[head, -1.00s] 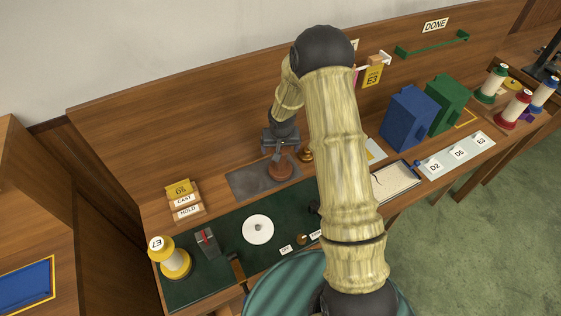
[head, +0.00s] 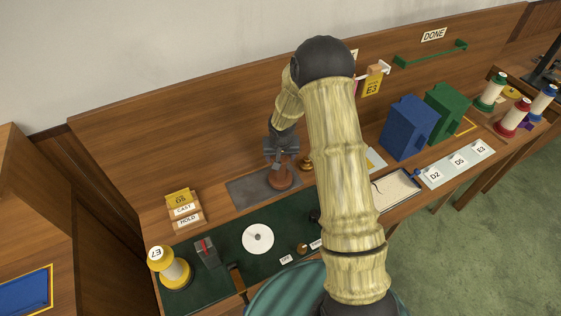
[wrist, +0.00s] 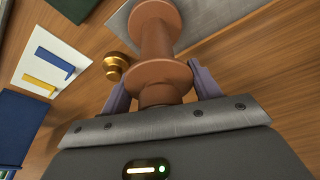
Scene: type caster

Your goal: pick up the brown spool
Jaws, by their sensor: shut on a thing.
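The brown spool (head: 281,179) stands on or just above the grey plate (head: 248,192) at the back of the bench. My gripper (head: 281,158) is above it with the fingers pointing down. In the wrist view the brown spool (wrist: 158,60) lies between the two fingers of my gripper (wrist: 162,88), which are shut on it. The spool's far end reaches over the grey plate in that view. Whether its base touches the plate cannot be told.
A small brass piece (wrist: 116,66) is close beside the spool. A yellow spool (head: 175,269), a white disc (head: 258,239) and labelled blocks (head: 183,206) are at the left. Blue (head: 409,128) and green (head: 446,109) holders stand at the right. The wooden back panel rises behind.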

